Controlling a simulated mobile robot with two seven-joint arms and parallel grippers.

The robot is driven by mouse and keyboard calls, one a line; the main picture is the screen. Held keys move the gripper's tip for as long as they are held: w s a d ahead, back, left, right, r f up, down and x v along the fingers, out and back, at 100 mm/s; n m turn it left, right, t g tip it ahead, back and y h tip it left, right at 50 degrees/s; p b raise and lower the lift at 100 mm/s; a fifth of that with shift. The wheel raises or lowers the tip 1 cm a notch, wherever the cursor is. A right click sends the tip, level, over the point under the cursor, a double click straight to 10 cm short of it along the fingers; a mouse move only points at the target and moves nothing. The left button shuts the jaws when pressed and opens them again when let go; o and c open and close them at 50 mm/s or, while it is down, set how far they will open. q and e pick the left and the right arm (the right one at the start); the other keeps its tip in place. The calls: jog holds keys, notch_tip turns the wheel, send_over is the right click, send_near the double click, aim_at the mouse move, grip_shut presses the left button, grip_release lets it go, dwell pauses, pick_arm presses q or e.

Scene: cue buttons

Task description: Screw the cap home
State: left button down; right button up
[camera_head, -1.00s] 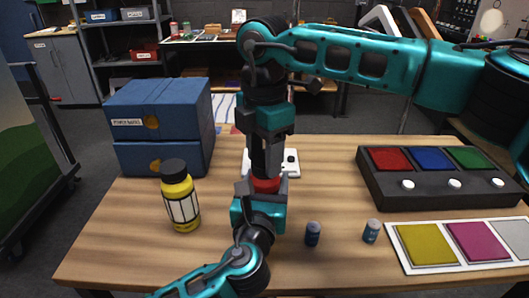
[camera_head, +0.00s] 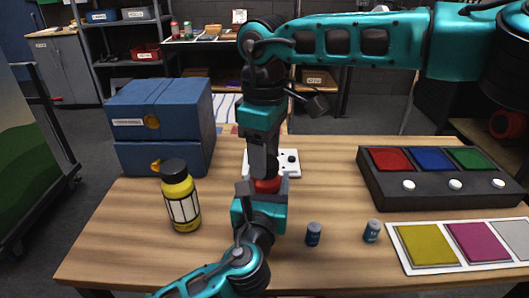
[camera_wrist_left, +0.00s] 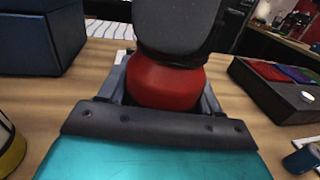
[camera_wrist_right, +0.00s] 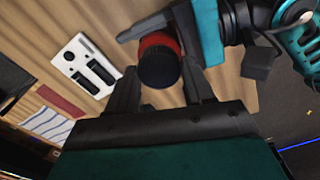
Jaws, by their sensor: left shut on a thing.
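A red bottle (camera_head: 267,185) stands upright between the fingers of my left gripper (camera_head: 262,192), which is shut on it, and it also shows in the left wrist view (camera_wrist_left: 165,84). My right gripper (camera_head: 265,168) points straight down over the top of the bottle. In the right wrist view a black cap (camera_wrist_right: 158,69) sits on the red bottle, between the right gripper's two fingers (camera_wrist_right: 158,85). I cannot tell whether these fingers touch the cap. In the left wrist view a dark right finger hides the cap, so how far down it sits is not visible.
A yellow bottle (camera_head: 180,200) and stacked blue boxes (camera_head: 165,125) stand at the left. Two small jars (camera_head: 313,234) (camera_head: 372,231) stand at the front. A button box (camera_head: 440,190) and a colour card (camera_head: 408,262) lie at the right. A white panel (camera_head: 291,158) lies behind the grippers.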

jog(key=o, duration=0.4)
jog(key=shift+r, duration=0.1)
jog(key=shift+r, duration=2.2)
jog(key=shift+c, duration=0.4)
